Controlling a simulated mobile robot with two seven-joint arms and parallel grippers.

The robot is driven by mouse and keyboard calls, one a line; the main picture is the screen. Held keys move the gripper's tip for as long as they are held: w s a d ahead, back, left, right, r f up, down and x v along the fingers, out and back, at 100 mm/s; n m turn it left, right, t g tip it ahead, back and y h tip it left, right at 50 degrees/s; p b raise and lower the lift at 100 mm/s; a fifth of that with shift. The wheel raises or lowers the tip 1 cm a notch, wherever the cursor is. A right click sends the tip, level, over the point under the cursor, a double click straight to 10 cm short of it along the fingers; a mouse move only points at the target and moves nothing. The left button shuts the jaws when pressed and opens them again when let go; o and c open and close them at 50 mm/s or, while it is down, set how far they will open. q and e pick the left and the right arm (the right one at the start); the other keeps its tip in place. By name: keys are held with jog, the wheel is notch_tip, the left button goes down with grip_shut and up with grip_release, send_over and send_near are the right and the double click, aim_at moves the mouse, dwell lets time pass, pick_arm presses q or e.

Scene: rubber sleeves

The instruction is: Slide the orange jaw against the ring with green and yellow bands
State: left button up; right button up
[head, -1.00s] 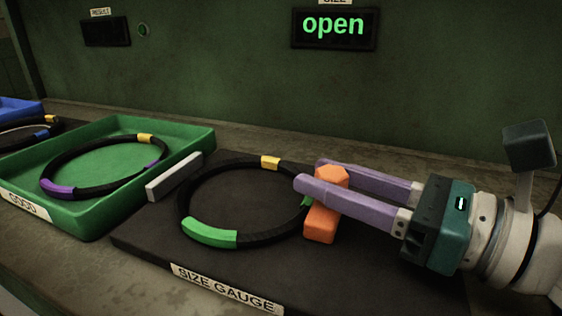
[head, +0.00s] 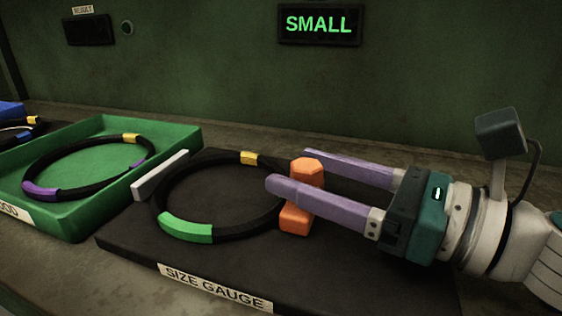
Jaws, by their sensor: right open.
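The black ring with green and yellow bands (head: 188,228) lies flat on the dark size gauge plate (head: 370,265). Its left side is at the pale fixed bar (head: 160,176), seemingly touching it. The orange jaw (head: 306,171) stands at the ring's right side and appears to touch it; the near finger hides part of that contact. My right gripper (head: 288,170) is open, its long purple fingers reaching in from the right, one on the near side of the jaw and one behind it. My left gripper is not in view.
The size display (head: 319,24) reads "SMALL"; the result display (head: 90,30) is dark. A green tray (head: 185,133) at left holds a ring with purple and yellow bands (head: 85,190). A blue tray (head: 10,109) shows at the far left edge. The plate's front right is clear.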

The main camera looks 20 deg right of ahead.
jog(key=b+v, duration=0.2)
jog(key=v, duration=0.6)
jog(key=shift+s+d+f, duration=0.1)
jog(key=shift+s, duration=0.05)
jog(key=shift+s+d, duration=0.35)
jog(key=shift+s, duration=0.05)
jog(key=shift+r, duration=0.25)
